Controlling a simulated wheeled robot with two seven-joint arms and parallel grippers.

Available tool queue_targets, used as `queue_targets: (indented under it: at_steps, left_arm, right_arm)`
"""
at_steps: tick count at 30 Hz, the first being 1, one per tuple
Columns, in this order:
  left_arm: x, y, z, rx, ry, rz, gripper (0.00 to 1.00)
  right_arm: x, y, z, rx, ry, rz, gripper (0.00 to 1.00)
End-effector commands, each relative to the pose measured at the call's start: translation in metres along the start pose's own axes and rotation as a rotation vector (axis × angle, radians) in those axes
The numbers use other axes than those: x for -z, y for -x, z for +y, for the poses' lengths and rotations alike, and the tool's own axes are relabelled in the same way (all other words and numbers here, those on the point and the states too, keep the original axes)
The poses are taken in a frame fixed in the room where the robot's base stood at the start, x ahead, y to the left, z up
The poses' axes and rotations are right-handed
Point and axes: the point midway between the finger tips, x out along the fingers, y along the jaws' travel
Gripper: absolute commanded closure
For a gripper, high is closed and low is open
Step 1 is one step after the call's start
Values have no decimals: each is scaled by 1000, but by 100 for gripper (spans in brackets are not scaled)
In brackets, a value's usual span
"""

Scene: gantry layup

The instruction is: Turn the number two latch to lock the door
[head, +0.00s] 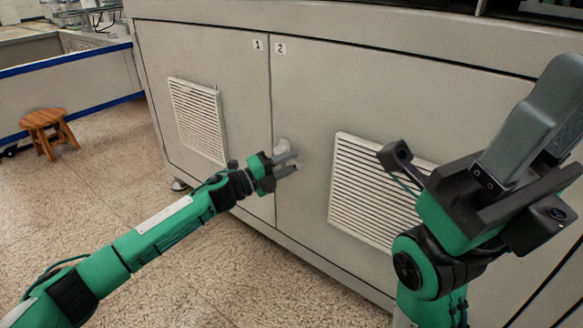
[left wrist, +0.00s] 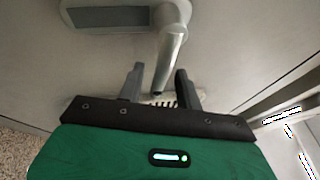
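The number two latch is a grey metal lever handle (head: 283,146) on the door marked 2 (head: 305,90), beside the seam with door 1. In the left wrist view the lever (left wrist: 171,55) hangs from its mounting plate (left wrist: 108,17) and its lower end appears between my two fingertips. My left gripper (head: 293,162) is open at the latch; it also shows in the left wrist view (left wrist: 160,72). I see a gap to each finger, but cannot tell the depth. My right gripper (head: 548,95) is raised at the right, its fingers overlapping in view.
Door 1 (head: 200,55) has a louvred vent (head: 198,120). Door 2 has another vent (head: 350,190), partly behind my right arm. A wooden stool (head: 48,128) stands at the far left. The speckled floor between is clear.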

Motion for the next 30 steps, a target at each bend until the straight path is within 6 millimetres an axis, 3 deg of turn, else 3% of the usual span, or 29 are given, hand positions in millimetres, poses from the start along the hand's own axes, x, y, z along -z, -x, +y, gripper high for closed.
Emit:
queue_targets:
  at_steps: [12, 18, 30]
  left_arm:
    - [0, -9, 0, -1, 0, 0, 65]
    - [0, -9, 0, -1, 0, -1, 100]
    - [0, -8, 0, -15, -31, 7, 100]
  right_arm:
    - [1, -2, 0, -3, -2, 4, 61]
    - [1, -2, 0, -3, -2, 4, 61]
    - [1, -8, 0, -1, 1, 14, 61]
